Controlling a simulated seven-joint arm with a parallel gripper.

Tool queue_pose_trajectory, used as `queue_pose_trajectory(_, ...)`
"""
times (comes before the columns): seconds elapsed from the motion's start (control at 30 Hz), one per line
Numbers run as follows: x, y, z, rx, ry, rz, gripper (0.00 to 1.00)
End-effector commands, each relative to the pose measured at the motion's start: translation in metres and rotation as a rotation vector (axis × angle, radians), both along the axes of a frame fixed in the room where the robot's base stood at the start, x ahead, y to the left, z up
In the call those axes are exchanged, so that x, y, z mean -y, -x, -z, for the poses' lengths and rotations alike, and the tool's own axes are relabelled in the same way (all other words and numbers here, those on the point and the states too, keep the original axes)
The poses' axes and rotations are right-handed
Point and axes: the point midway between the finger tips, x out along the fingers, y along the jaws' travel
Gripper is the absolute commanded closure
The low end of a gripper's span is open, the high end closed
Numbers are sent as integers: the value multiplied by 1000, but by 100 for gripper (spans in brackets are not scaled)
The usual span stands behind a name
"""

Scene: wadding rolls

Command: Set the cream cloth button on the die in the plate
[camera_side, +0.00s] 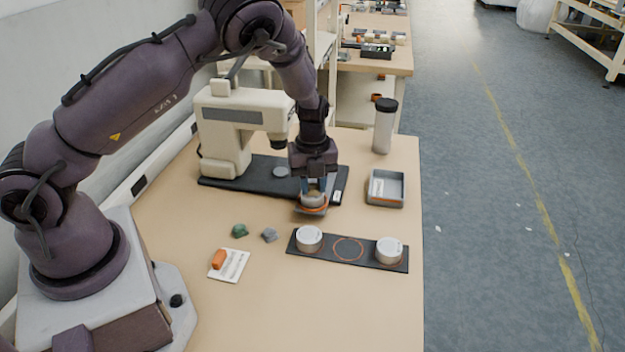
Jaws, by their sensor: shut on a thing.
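My gripper (313,192) points down in front of the cream press and is shut on a pale round piece (313,199), which looks like the cream cloth button. An orange ring and a small grey plate (300,209) show just under the piece; I cannot tell whether it touches them. The fingers hide part of it. A grey disc (281,172), possibly a die, lies on the dark base plate (232,178) of the press. Two more pale round pieces sit on a dark strip, one at its left end (309,237) and one at its right (389,250).
The press (222,130) stands behind my gripper. The dark strip (328,262) has an empty orange circle in its middle. A grey tray (386,203) and a tumbler (384,128) stand at right. Green and grey lumps and an orange piece on a card (232,268) lie front left.

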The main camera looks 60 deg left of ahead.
Motion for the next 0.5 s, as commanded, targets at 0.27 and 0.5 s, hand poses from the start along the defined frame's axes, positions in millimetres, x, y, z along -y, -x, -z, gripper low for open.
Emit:
queue_pose_trajectory(0.27, 0, 0, 0, 0, -1, 0, 67)
queue_pose_trajectory(0.5, 0, 0, 0, 0, 0, 0, 42)
